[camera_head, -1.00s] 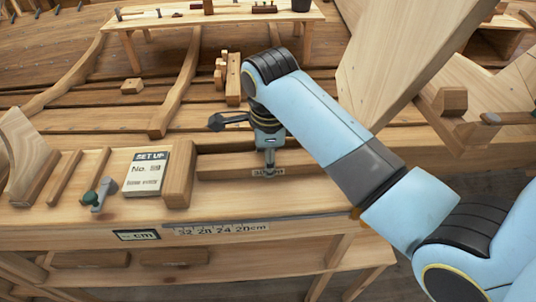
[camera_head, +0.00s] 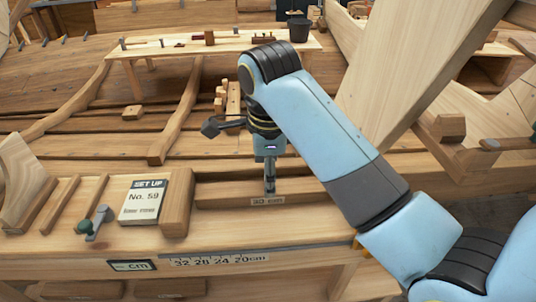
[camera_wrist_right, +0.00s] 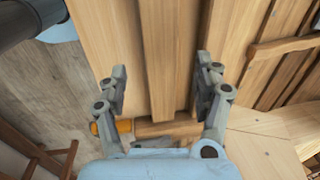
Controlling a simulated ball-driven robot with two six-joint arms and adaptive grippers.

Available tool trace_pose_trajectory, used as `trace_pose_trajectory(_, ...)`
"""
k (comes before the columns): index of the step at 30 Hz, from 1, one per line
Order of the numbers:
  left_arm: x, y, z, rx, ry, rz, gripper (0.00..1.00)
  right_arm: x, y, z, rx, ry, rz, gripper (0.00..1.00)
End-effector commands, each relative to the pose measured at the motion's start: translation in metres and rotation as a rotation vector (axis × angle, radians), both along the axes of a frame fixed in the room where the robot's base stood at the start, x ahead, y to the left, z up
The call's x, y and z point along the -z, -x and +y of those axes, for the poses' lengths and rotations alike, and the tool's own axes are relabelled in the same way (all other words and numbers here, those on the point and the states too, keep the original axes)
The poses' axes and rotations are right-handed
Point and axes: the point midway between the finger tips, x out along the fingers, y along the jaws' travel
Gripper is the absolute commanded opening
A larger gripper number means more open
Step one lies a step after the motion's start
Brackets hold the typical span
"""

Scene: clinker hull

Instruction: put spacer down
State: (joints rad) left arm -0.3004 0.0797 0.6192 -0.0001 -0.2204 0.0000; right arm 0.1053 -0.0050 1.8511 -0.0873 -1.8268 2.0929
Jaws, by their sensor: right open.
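The spacer appears to be the long wooden bar with a "30 cm" label (camera_head: 225,195), lying on the bench behind the ruler strip. My right gripper (camera_head: 269,190) points down at the bar, just behind its label. In the right wrist view the gripper (camera_wrist_right: 160,88) is open, its two fingers apart with wooden strips seen between them and nothing clamped. Whether the fingertips touch the bar is unclear. My left gripper is not in view.
A wooden block (camera_head: 177,203) stands at the bar's left end, beside the "SET UP No. 59" card (camera_head: 143,201). A green-knobbed clamp (camera_head: 92,223) lies farther left. A large slanted plank (camera_head: 410,70) rises behind my right arm. The bench front carries a ruler (camera_head: 215,260).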

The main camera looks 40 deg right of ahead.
Motion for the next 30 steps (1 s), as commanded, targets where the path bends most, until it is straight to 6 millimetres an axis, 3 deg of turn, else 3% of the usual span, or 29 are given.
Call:
trace_pose_trajectory(6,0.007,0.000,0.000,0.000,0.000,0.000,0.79,-0.044,0.005,0.004,0.001,-0.002,-0.003,0.67)
trace_pose_trajectory(10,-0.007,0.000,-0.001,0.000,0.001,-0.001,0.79,-0.063,0.008,0.005,0.000,-0.001,0.001,0.67)
trace_pose_trajectory(30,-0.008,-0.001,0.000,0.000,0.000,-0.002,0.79,-0.065,0.009,0.005,0.000,-0.001,0.001,0.67)
